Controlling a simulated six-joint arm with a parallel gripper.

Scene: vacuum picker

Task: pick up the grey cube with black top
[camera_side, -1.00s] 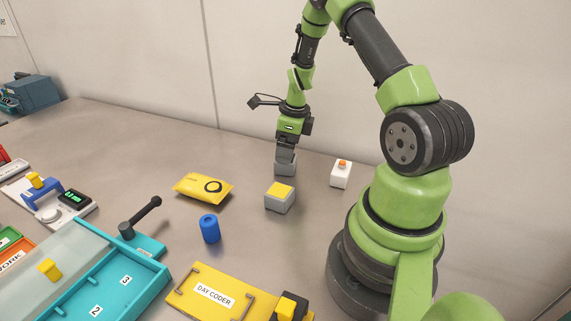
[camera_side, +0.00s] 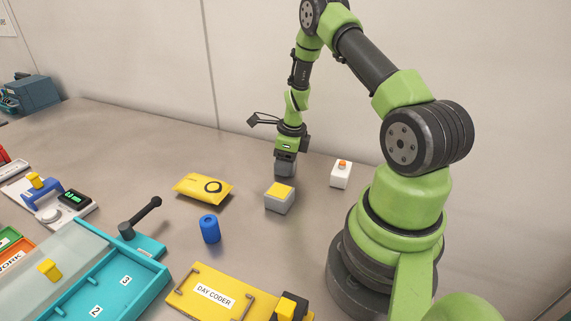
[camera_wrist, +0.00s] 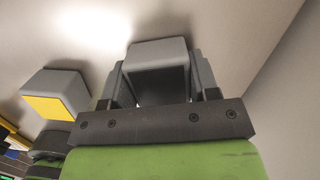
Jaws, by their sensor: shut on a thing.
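The grey cube with black top (camera_side: 285,170) is on the table at the back, below my gripper (camera_side: 286,158). In the wrist view the cube (camera_wrist: 158,52) sits between the two fingers, and its dark face is turned toward my gripper (camera_wrist: 158,75). My gripper points down and is shut on the cube. The fingers hide part of the cube's sides and top in the side view. I see no clear gap under the cube, but cannot tell for sure that it touches the table.
A grey cube with yellow top (camera_side: 280,199) stands close in front. A white box with an orange button (camera_side: 341,174) is to the right. A yellow pouch (camera_side: 203,188) and a blue cylinder (camera_side: 210,229) are to the left. The wall (camera_side: 400,30) is behind.

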